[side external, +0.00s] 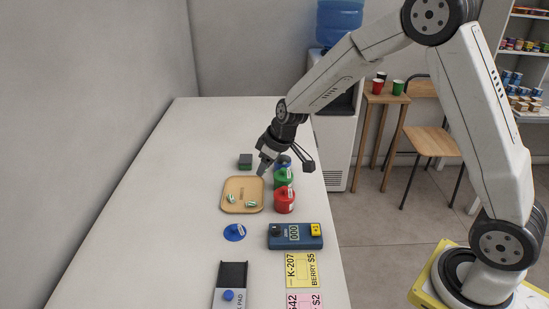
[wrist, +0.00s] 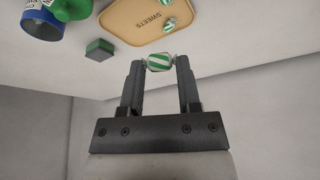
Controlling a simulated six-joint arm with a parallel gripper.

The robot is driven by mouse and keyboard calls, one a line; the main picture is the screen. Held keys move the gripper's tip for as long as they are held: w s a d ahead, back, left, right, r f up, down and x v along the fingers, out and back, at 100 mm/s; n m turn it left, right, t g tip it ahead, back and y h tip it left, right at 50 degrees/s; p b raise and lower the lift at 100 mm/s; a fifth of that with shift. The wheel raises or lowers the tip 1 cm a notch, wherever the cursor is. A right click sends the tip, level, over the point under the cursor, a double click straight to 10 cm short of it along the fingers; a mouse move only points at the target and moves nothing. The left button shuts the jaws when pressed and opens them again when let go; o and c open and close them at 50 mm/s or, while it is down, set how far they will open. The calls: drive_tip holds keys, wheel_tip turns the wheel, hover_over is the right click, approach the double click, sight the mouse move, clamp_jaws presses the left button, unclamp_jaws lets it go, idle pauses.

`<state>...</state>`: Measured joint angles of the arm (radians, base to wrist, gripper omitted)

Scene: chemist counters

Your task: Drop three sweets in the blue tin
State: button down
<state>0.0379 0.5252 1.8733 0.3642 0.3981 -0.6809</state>
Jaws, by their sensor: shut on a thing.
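My gripper (side external: 263,171) is shut on a green-and-white striped sweet (wrist: 159,63), held between the fingertips in the wrist view. It hangs above the far end of the tan sweets tray (side external: 241,181); the tray also shows in the wrist view (wrist: 128,22). Two more striped sweets lie on the tray, one on the left (side external: 231,198) and one on the right (side external: 251,204). The blue tin (side external: 284,161) stands right of my gripper, partly hidden by it; in the wrist view the blue tin (wrist: 42,18) looks open. Its inside is too dark to read.
A green tin (side external: 284,179) and a red tin (side external: 284,201) stand in a row nearer than the blue tin. A dark green block (side external: 245,162) lies behind the tray. A blue lid (side external: 235,232) and blue device (side external: 295,237) lie in front. The counter's left side is clear.

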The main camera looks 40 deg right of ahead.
idle(0.3)
drive_tip(key=shift+w+d, duration=0.35)
drive_tip(key=shift+d, duration=0.05)
drive_tip(key=w+d+f, duration=0.1)
drive_tip(key=w+d, duration=0.4)
drive_tip(key=d, duration=0.2)
hover_over(282, 165)
drive_tip(key=w+d, duration=0.1)
drive_tip(key=d, duration=0.3)
drive_tip(key=shift+w+d+f, duration=0.1)
drive_tip(key=shift+d+f, duration=0.05)
drive_tip(key=shift+f, duration=0.5)
drive_tip(key=shift+f, duration=0.1)
drive_tip(key=shift+f, duration=2.9)
drive_tip(key=shift+c, duration=1.1)
unclamp_jaws()
